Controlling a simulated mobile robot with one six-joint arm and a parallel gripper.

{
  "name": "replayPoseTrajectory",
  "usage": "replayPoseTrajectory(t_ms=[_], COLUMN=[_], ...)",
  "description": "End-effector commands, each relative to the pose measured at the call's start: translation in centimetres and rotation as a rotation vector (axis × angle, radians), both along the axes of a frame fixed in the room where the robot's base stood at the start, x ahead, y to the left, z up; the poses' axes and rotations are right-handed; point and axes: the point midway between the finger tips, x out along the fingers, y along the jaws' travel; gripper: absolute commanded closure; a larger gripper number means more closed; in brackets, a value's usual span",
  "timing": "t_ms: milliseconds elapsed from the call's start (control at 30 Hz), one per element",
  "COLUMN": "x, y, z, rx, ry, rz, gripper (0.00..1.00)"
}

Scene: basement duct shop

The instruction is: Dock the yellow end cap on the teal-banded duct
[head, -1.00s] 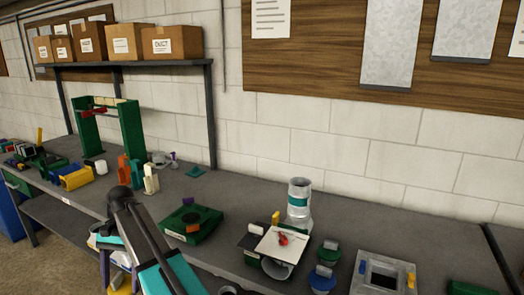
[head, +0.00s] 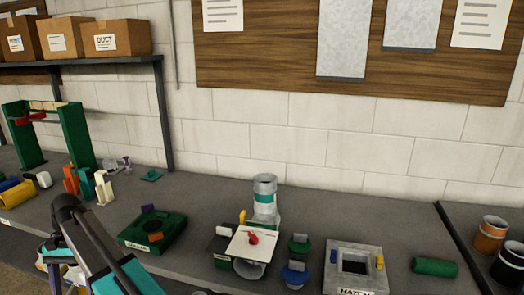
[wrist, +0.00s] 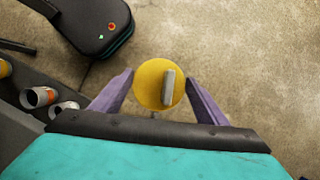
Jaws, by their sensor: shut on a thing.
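The yellow end cap (wrist: 150,75) is a round disc with a grey bar handle, seen in the wrist view. My gripper (wrist: 158,80) has its purple fingers on either side of the cap and is shut on it, with bare floor behind. In the head view my arm covers the lower left, and I cannot make out the cap clearly there. The teal-banded duct (head: 264,213) is a pale metal tube standing upright on the bench, right of my arm. Its top end looks open. A white plate with a red part stands in front and hides its foot.
The grey bench (head: 200,190) runs along the wall. A green fixture (head: 128,236), the white plate (head: 240,243), green and blue capped parts and a square metal hatch frame (head: 332,285) crowd its front. Orange (head: 490,236) and black ducts stand far right. A dark case (wrist: 88,22) lies on the floor.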

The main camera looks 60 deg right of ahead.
Motion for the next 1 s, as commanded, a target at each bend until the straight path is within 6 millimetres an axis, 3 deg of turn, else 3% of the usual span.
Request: replayPoseTrajectory(t_ms=[267, 667, 1000], x=[0.4, -0.2, -2.5], y=[-4.0, -15.3, -25.4], z=[2.0, 6.8, 11.2], rx=[0.001, 0.000, 0.001], ry=[-0.003, -0.002, -0.002], rz=[-0.141, -0.546, -0.913], gripper=[0.56, 0.56, 0.56])
